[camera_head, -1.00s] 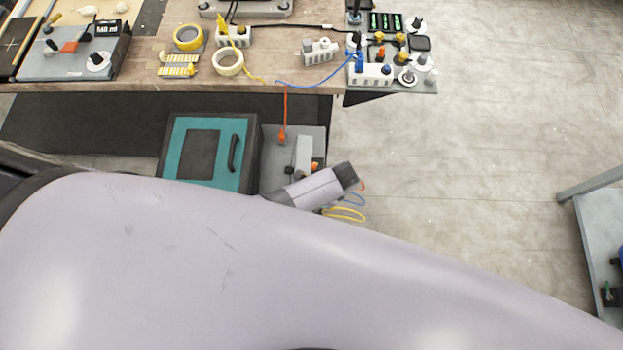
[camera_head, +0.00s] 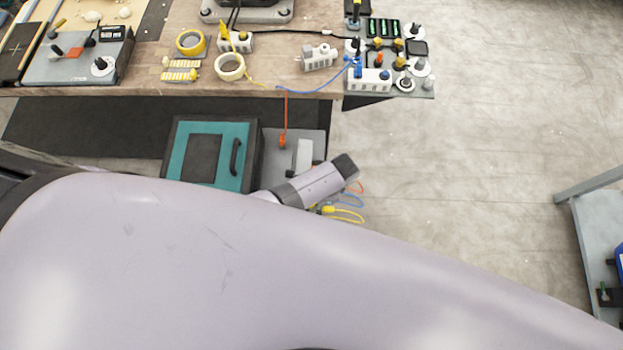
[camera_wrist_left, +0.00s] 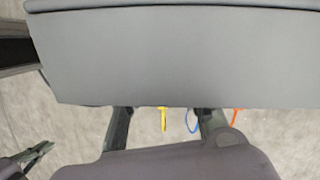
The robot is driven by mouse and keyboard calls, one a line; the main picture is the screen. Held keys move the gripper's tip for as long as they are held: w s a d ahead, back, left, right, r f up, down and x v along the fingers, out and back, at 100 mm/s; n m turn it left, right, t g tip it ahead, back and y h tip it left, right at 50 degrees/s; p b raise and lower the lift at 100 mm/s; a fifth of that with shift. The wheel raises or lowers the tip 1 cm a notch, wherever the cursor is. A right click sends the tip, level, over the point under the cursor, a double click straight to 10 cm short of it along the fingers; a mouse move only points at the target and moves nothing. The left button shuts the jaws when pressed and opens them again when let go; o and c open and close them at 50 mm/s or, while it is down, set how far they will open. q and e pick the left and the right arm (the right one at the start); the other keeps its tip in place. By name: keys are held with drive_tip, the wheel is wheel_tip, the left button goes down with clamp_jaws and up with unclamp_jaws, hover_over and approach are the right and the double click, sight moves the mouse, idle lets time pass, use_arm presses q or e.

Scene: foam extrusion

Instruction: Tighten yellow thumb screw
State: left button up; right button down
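No yellow thumb screw can be made out for certain. Small yellow knobs (camera_head: 400,63) stand on the panel at the table's right end in the head view. In the left wrist view a thin yellow piece (camera_wrist_left: 163,119) hangs below the edge of a wide grey panel (camera_wrist_left: 160,50), with a blue loop and an orange piece to its right. Dark bars also show below that panel; I cannot tell whether any belong to my left gripper. My large pale arm covers the lower head view, and neither gripper's fingertips can be made out there.
A teal and black box (camera_head: 212,150) stands below the table edge, beside a grey plate (camera_head: 308,147) with an orange cable end. A yellow cable (camera_head: 345,215) loops next to my arm link. A grey cart (camera_head: 590,235) stands at the right. Floor between is clear.

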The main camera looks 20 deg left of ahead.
use_arm(q)
drive_tip(key=shift+f+b, duration=1.1)
drive_tip(key=shift+f, duration=0.15)
drive_tip(key=shift+c, duration=0.4)
clamp_jaws()
drive_tip(key=shift+s+r+m+t+p, duration=0.1)
drive_tip(key=shift+r+m+t+p, duration=0.25)
drive_tip(key=shift+m+p, duration=0.7)
drive_tip(key=shift+f+m, duration=0.1)
drive_tip(key=shift+m, duration=0.75)
drive_tip(key=shift+f+t, duration=0.15)
drive_tip(key=shift+t, duration=0.1)
drive_tip(key=shift+o, duration=1.5)
unclamp_jaws()
